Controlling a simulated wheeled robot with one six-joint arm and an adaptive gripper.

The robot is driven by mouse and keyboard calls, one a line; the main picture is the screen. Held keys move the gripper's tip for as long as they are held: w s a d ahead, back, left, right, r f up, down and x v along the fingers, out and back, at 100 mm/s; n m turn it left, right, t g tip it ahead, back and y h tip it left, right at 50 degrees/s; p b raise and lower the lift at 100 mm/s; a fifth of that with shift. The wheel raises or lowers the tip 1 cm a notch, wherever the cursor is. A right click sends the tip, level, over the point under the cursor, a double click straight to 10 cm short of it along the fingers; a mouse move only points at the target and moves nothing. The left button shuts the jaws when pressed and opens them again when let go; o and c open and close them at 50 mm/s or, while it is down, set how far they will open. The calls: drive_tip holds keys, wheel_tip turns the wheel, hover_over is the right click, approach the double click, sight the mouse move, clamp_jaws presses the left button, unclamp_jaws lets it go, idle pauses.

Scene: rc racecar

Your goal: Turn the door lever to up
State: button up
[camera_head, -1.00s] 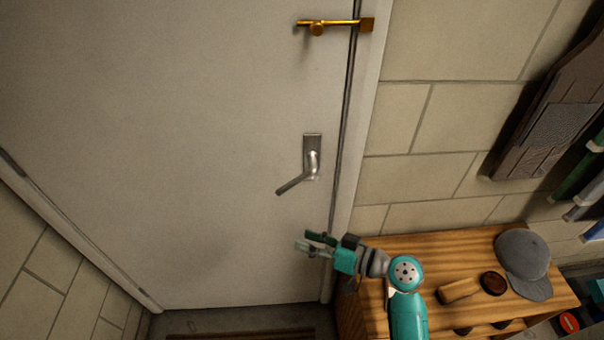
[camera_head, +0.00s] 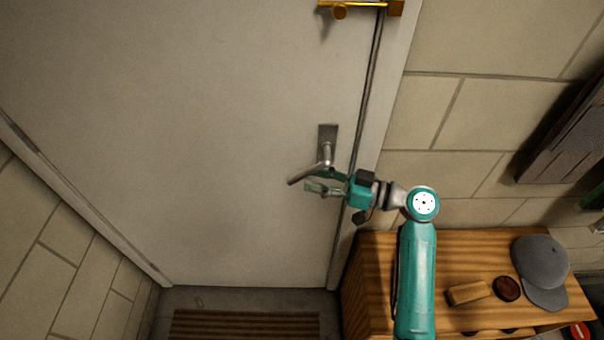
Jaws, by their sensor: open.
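The grey metal door lever (camera_head: 310,172) sits on a rectangular plate (camera_head: 328,139) near the right edge of the white door (camera_head: 200,130). Its handle points left and slopes a little downward from its pivot. My gripper (camera_head: 318,182) is open and sits at the lever, just below and to the right of the handle. Its fingers point left. The upper finger is close to or behind the lever near the pivot; I cannot tell whether they touch. The jaws look empty.
A brass latch (camera_head: 355,8) is on the door's upper right. A wooden cabinet (camera_head: 455,265) stands at lower right with a grey cap (camera_head: 540,262), a brush (camera_head: 468,292) and a dark round tin (camera_head: 506,289). A striped doormat (camera_head: 245,324) lies below the door.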

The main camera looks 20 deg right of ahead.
sight(301, 175)
drive_tip(key=shift+x, duration=2)
clamp_jaws()
